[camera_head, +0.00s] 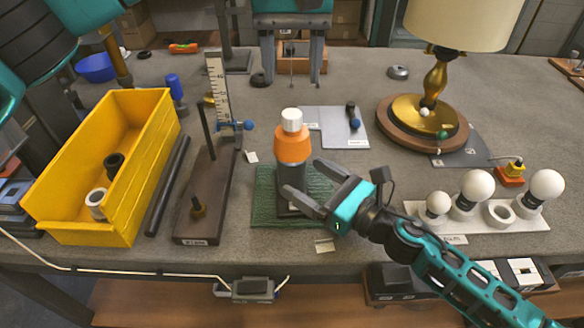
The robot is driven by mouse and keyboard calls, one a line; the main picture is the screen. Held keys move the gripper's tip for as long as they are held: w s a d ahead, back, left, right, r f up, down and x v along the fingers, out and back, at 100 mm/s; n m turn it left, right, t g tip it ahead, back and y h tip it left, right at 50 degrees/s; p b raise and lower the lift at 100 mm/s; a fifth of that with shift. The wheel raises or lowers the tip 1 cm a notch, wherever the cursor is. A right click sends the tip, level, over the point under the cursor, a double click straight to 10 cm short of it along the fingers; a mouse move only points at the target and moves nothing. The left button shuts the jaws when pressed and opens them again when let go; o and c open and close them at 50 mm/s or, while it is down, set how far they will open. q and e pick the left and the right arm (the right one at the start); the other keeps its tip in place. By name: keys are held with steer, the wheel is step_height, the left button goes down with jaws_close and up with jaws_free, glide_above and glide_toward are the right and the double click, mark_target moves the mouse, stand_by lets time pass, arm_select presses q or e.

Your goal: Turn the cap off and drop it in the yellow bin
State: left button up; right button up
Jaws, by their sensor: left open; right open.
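An upright bottle-like thing has a white cylindrical top piece (291,120), a wider orange part (292,147) under it and a dark grey body (291,175). The white piece looks like the cap and sits in line on the orange part. My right gripper (301,177) is open beside the grey body, below the orange part. One finger passes in front of the body and the other is at its right; contact is unclear. My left gripper (291,86) is open and empty, farther back above the table. The yellow bin (140,193) stands at the left, holding a dark ring (115,162) and a white ring (96,205).
The bottle stands over a green mat (263,203). An upright ruler stand (218,85) and dark rod (168,185) lie between bin and mat. A brass lamp (435,80) and several bulbs (478,186) on a white board are at the right. Grey table behind the bottle is fairly clear.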

mark_target(284, 163)
steer(key=x, duration=0.7)
steer(key=shift+r, duration=0.2)
